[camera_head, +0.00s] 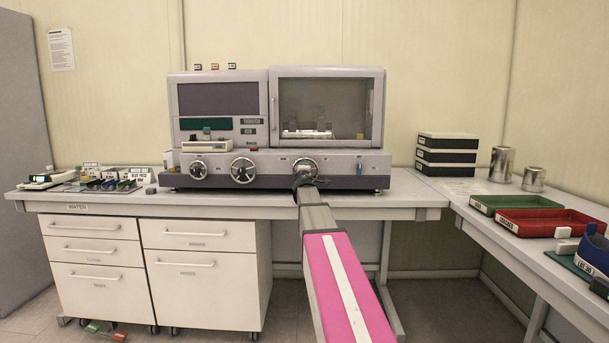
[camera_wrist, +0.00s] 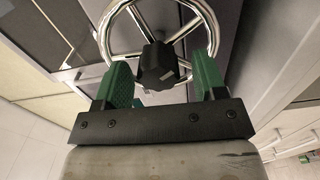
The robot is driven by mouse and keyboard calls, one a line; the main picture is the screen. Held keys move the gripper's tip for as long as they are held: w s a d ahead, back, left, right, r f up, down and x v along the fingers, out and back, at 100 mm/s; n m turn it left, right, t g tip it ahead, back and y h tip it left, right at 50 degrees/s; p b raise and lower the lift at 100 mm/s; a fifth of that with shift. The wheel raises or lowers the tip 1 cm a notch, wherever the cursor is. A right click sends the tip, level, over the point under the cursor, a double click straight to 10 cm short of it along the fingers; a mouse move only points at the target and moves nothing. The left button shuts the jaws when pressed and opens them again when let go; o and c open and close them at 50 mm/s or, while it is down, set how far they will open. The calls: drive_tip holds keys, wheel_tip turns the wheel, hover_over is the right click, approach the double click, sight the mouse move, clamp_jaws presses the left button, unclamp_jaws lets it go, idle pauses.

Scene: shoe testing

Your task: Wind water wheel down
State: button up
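A grey testing machine (camera_head: 280,130) stands on the bench, with several chrome handwheels along its lower front panel. My gripper (camera_head: 305,182) is at the rightmost handwheel (camera_head: 306,166); its labels are too small to read, so I cannot tell if it is the water wheel. In the wrist view the wheel's chrome rim (camera_wrist: 213,25) and black hub (camera_wrist: 156,66) fill the top middle. The two green fingers of my gripper (camera_wrist: 163,62) stand apart, one on each side of the hub, with visible gaps. Whether they touch the rim or spokes is unclear.
A glass-fronted chamber (camera_head: 327,108) is above. White drawers (camera_head: 205,236) stand under the bench. Red (camera_head: 545,223) and green (camera_head: 515,204) trays lie on the right side table.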

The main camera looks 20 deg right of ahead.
drive_tip(key=shift+s, duration=0.1)
drive_tip(key=v, duration=1)
drive_tip(key=shift+s, duration=0.3)
drive_tip(key=shift+a+r, duration=0.1)
